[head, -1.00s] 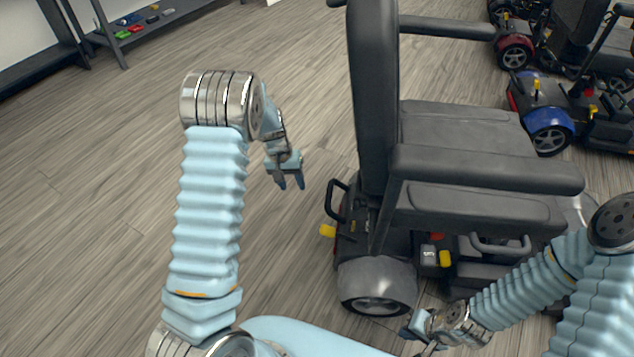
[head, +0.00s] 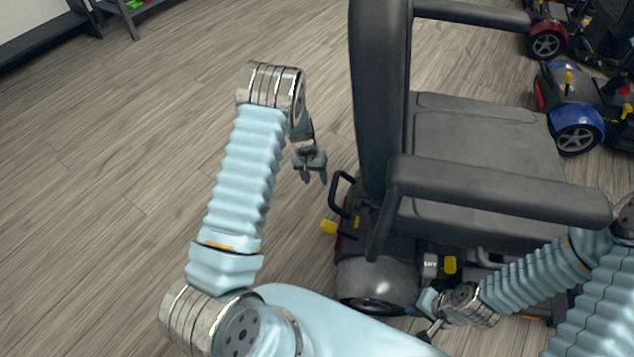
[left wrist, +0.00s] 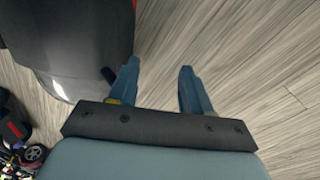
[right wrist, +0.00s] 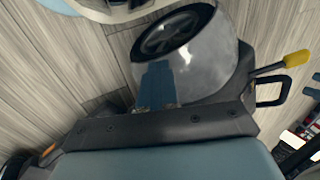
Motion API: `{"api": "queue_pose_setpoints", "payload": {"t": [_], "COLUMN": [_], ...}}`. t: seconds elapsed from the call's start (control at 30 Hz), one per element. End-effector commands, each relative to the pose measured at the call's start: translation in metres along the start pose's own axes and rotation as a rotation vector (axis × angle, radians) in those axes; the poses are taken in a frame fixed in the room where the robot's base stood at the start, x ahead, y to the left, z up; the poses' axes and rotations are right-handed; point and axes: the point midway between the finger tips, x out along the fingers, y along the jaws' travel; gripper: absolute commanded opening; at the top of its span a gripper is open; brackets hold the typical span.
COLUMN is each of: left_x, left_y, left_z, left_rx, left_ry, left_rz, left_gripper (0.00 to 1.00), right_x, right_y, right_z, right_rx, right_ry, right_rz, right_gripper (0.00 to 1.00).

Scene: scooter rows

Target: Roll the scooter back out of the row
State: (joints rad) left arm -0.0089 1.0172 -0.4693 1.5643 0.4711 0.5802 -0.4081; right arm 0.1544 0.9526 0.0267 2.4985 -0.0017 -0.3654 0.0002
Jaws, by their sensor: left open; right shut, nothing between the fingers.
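The nearest scooter (head: 480,170) has a black seat, a tall backrest and a silver-grey rear wheel cover (head: 375,280). A black loop handle (head: 341,195) and a yellow lever (head: 329,227) stick out at its rear. My left gripper (head: 314,178) is open and empty, above the floor just left of the backrest and the loop handle. My right gripper (head: 427,334) is shut and empty, low beside the rear wheel cover. The right wrist view shows its closed fingers (right wrist: 157,86) in front of the wheel cover (right wrist: 205,65), with the yellow lever and loop handle (right wrist: 272,90) to the right.
A blue scooter (head: 575,110) and a red one (head: 548,38) stand at the upper right. A dark shelf (head: 135,12) is at the upper left. The wood floor (head: 110,160) left of the scooter is clear.

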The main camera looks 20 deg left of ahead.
Motion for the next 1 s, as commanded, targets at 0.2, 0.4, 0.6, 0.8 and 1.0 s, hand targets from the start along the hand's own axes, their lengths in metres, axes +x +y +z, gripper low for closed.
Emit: {"api": "queue_pose_setpoints", "payload": {"t": [0.2, 0.4, 0.6, 0.8, 1.0], "left_x": [0.027, 0.032, 0.032, 0.032, 0.031], "left_y": [-0.001, 0.0, 0.0, 0.0, 0.0], "left_z": [0.0, 0.0, 0.0, 0.0, 0.0], "left_rx": [-0.001, -0.001, -0.001, 0.0, 0.0], "left_ry": [-0.001, 0.001, 0.001, 0.001, 0.001], "left_rz": [-0.001, 0.0, 0.0, 0.0, 0.0], "left_gripper": [0.48, 0.48, 0.41, 0.1, 0.0], "right_x": [0.0, 0.0, 0.0, 0.0, 0.0], "right_y": [0.0, 0.0, 0.0, 0.0, 0.0], "right_z": [0.0, 0.0, 0.0, 0.0, 0.0], "right_rx": [0.0, 0.0, 0.001, 0.001, 0.001], "right_ry": [0.0, 0.0, 0.0, 0.0, 0.0], "right_rz": [0.0, 0.0, 0.0, 0.0, 0.0], "right_gripper": [0.0, 0.0, 0.0, 0.0, 0.0]}}
